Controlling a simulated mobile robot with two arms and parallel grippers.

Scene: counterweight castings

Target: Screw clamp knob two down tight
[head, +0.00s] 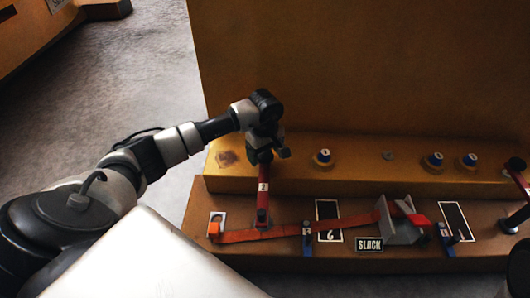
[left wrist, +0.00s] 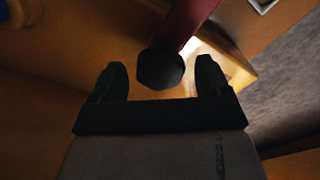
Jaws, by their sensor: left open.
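My left gripper (head: 266,156) is open over the top of the left red lever (head: 263,191), apart from the knobs. In the left wrist view the lever's dark faceted end (left wrist: 160,69) shows between the spread fingers.
An orange strap (head: 270,234) runs along the lower shelf to a grey wedge-shaped bracket (head: 402,228). A "SLACK" plate (head: 369,245) lies nearby. Another red lever (head: 519,183) stands at the right edge. A tall ochre wall (head: 370,70) rises behind the ledge.

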